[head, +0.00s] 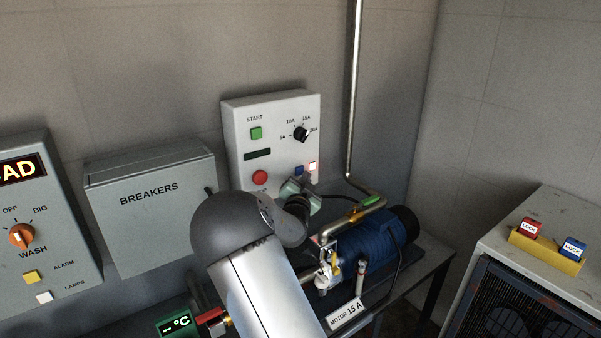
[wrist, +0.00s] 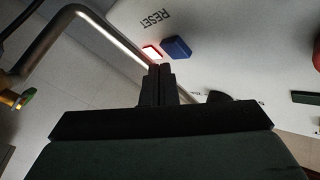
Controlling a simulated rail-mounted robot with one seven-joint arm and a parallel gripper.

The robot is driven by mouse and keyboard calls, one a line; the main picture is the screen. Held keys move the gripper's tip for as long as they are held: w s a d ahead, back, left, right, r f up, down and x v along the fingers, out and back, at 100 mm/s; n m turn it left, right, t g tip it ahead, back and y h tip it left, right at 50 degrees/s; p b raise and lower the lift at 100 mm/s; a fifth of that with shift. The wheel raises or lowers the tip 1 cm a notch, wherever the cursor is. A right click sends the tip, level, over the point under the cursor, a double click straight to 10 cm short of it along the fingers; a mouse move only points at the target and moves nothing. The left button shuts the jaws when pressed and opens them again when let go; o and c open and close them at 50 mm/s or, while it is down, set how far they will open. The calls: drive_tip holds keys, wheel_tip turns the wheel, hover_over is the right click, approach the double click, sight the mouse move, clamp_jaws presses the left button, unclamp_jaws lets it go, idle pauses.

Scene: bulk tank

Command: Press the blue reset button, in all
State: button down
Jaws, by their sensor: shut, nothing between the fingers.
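The blue reset button (head: 299,170) is on the lower right of the grey starter box (head: 240,125) in the head view, just above my gripper (head: 305,184). In the wrist view the blue button (wrist: 176,47) stands out from the panel below the word RESET. A lit red-white lamp (wrist: 152,52) is beside it, and this lamp also shows in the head view (head: 312,167). My gripper (wrist: 161,70) is shut and empty, with its fingertips close to the button and lamp. I cannot tell whether the fingertips touch the panel.
The same box has a green START button (head: 256,133), a red button (head: 260,177) and a black dial (head: 301,134). A metal pipe (head: 353,90) runs down to the right of it, above a blue motor (head: 365,245). The breaker box (head: 150,220) is at the left.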

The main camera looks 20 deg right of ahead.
drive_tip(key=shift+w+f+b, duration=0.1)
drive_tip(key=shift+w+b, duration=0.1)
drive_tip(key=shift+b, duration=0.2)
drive_tip(key=shift+w, duration=0.25)
drive_tip(key=shift+w+a+b, duration=0.15)
drive_tip(key=shift+w+b, duration=0.25)
drive_tip(key=shift+b, duration=0.15)
idle(0.7)
drive_tip(key=shift+s, duration=0.15)
drive_tip(key=shift+s+b, duration=0.7)
drive_tip(key=shift+b, duration=0.05)
